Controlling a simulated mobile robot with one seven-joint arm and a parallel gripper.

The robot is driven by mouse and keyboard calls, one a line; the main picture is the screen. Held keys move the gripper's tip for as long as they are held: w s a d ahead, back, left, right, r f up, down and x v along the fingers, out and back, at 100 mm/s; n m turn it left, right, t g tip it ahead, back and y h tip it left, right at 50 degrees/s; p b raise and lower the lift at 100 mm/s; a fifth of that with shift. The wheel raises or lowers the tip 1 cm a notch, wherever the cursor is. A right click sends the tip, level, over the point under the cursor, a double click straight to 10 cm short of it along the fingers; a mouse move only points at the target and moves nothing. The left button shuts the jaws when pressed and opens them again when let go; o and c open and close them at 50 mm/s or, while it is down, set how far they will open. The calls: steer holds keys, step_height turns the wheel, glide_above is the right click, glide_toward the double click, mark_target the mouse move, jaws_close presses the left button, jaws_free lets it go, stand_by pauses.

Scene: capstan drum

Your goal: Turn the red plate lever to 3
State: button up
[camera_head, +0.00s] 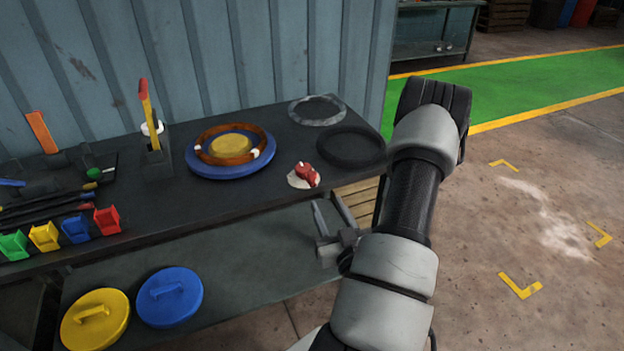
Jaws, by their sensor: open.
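A small red lever (307,174) sits on a pale round plate (296,182) near the front right of the dark bench top. Any numbers on the plate are too small to read. My gripper (323,198) is open and empty. It shows below and slightly right of the red lever in the picture, by the bench's front edge, and appears apart from the lever.
A blue disc (203,172) with a brown ring and a dark ring (351,147) flank the lever. A yellow upright lever with a red tip (146,100) stands further left. Coloured bins (107,220) line the left front edge. Yellow and blue lids (169,297) lie below.

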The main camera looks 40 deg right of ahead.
mark_target(314, 177)
steer(key=b+x, duration=0.3)
steer(key=x, duration=1.1)
steer(key=shift+w+d, duration=0.1)
steer(key=shift+w, duration=0.15)
jaws_close()
